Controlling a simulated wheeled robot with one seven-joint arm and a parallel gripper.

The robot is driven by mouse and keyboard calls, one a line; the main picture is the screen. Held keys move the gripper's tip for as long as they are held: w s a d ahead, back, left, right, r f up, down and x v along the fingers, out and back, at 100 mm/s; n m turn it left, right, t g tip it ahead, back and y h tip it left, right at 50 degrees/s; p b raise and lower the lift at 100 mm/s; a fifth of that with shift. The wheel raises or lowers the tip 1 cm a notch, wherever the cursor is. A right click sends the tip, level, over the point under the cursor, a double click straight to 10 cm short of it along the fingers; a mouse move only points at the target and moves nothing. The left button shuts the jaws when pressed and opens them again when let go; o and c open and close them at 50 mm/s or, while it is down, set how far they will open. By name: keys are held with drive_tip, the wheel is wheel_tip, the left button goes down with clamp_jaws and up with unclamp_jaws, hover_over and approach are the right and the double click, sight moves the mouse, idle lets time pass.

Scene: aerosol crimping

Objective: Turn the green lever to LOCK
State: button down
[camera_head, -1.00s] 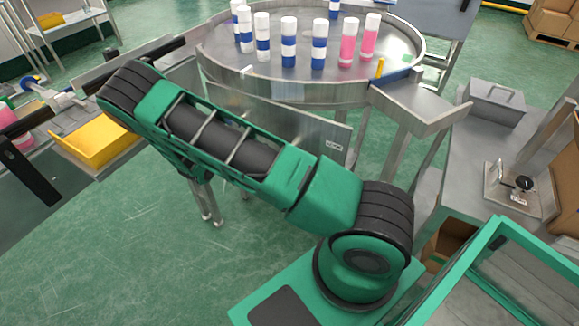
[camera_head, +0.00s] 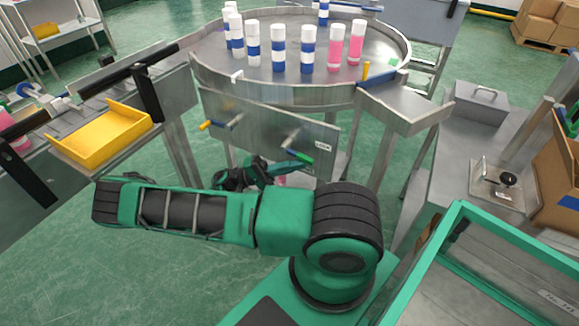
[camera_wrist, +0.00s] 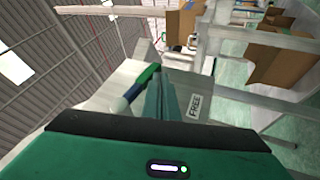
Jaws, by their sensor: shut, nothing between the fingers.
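The green lever (camera_head: 303,159) sticks out from the steel panel under the round table, with a blue band between its green tip and metal rod. My gripper (camera_head: 287,166) is shut and empty, beside the lever's green end at the panel's lower right. In the wrist view, the closed fingers (camera_wrist: 167,98) lie just right of the green lever tip (camera_wrist: 148,75); I cannot tell whether they touch. A white label (camera_wrist: 193,106) on the panel reads FREE in the wrist view.
A yellow-tipped lever (camera_head: 206,125) sits on the panel's left. The round steel table (camera_head: 215,88) above carries several blue-and-white and pink cans. A yellow tray (camera_head: 100,138) is at left. A grey bench (camera_head: 460,160) and a green-framed enclosure (camera_head: 420,255) are at right.

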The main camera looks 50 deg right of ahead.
drive_tip(key=shift+s+d+r, duration=0.1)
drive_tip(key=shift+s+r, duration=0.15)
drive_tip(key=shift+r, duration=0.1)
idle(0.5)
drive_tip(key=shift+f, duration=0.1)
drive_tip(key=w+a+f, duration=0.6)
drive_tip(key=w+f, duration=0.1)
drive_tip(key=f, duration=0.1)
drive_tip(key=shift+w+f, duration=0.15)
idle(0.4)
idle(0.8)
